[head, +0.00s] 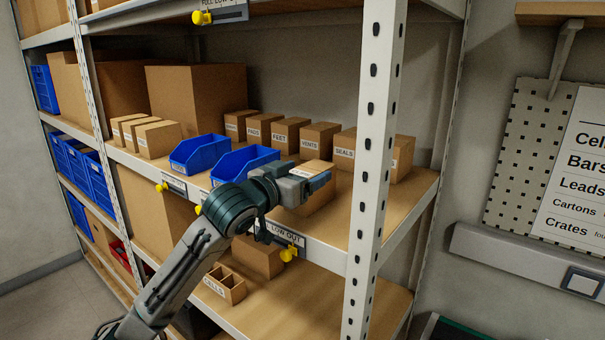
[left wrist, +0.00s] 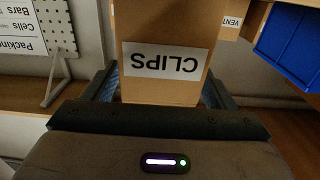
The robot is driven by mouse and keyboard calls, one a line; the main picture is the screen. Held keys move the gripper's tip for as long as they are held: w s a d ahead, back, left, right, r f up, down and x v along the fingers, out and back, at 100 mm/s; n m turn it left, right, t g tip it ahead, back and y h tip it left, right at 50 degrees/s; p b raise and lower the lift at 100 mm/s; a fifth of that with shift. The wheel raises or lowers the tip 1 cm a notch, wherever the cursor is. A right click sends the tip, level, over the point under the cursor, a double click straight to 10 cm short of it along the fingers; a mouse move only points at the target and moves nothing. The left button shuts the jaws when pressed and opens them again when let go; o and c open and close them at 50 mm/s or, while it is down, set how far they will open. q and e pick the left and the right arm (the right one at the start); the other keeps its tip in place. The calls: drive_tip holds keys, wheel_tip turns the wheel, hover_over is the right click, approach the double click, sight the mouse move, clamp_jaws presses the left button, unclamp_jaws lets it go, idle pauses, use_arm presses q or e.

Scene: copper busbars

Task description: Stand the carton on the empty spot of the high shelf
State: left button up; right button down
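The carton (head: 320,200) is a brown box with a pale label on its top, at the front of the shelf with the row of cartons. In the left wrist view the carton (left wrist: 163,75) shows a white label reading CLIPS, upside down in the picture. My left gripper (head: 312,180) is shut on the carton, with a finger along each side. The gripper and arm partly cover the carton, and I cannot tell whether its base touches the shelf board (head: 350,226). My right gripper is not in view.
Several labelled cartons, including VENTS (head: 316,139) and SEALS (head: 345,149), stand along the back. Blue bins (head: 200,152) sit left of my gripper. A white perforated post (head: 371,150) rises close on the right. Bare board lies between the carton and post.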

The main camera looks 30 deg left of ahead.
use_arm(q)
drive_tip(key=shift+r, duration=0.15)
drive_tip(key=shift+s, duration=0.35)
drive_tip(key=s+b, duration=0.2)
drive_tip(key=s, duration=0.1)
drive_tip(key=s+b, duration=0.1)
drive_tip(key=s, duration=0.1)
drive_tip(key=shift+a+f, duration=0.2)
drive_tip(key=shift+a, duration=0.05)
drive_tip(key=s+b, duration=0.2)
drive_tip(key=shift+a+b, duration=0.2)
drive_tip(key=shift+b, duration=0.15)
drive_tip(key=s+b, duration=0.4)
drive_tip(key=b, duration=0.3)
drive_tip(key=shift+s+r, duration=0.1)
drive_tip(key=shift+r, duration=0.05)
